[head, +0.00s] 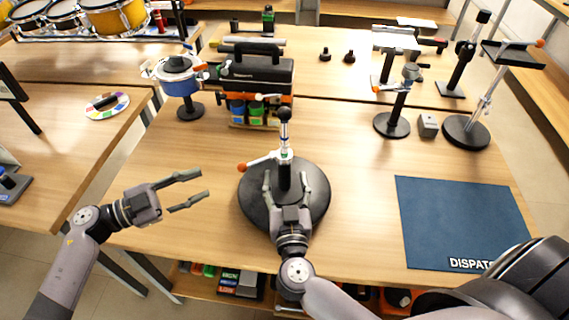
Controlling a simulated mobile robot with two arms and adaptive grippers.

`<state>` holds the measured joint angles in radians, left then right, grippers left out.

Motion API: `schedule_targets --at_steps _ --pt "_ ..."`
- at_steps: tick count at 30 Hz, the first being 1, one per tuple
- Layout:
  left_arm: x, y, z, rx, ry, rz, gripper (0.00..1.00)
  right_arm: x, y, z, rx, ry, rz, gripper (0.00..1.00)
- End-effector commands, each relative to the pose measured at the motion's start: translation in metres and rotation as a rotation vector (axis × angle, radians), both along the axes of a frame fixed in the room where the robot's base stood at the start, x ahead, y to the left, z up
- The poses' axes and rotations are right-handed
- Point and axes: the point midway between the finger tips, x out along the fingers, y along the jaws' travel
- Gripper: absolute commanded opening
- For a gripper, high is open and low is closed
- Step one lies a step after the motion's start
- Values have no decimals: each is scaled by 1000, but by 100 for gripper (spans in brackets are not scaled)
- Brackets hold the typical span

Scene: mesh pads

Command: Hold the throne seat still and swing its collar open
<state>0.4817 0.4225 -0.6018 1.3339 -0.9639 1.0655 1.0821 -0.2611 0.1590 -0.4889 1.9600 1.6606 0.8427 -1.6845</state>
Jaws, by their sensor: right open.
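The throne stands at the middle of the table in the head view. Its large black round disc (318,212), which looks like the seat, lies flat, with a dark post rising from it. A silver collar (286,153) sits on the post, with a lever pointing left to an orange knob (242,168). My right gripper (287,174) is open above the disc, one finger on each side of the post in this view; contact cannot be told. My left gripper (204,184) is open and empty, left of the disc, fingers pointing right.
A blue mat marked DISPATCH (455,220) lies at right. A black toolbox (258,68) and a blue pot-like item on a stand (180,85) are behind left. Several round-based stands (466,132) are behind right.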

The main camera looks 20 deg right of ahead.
Motion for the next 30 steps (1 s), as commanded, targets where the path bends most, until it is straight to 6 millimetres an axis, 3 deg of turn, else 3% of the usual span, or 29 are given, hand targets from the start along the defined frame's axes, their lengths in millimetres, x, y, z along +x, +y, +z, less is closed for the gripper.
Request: schedule_targets --at_steps 6,12,23,30 --pt "0 0 0 0 0 0 33 36 -12 1 -2 -3 -1 58" --pt "0 0 0 0 0 0 33 53 -18 0 -1 -1 -1 58" --pt "0 0 0 0 0 0 33 56 -20 0 0 0 -1 57" --pt "0 0 0 0 0 0 33 56 -19 0 0 0 -1 41"
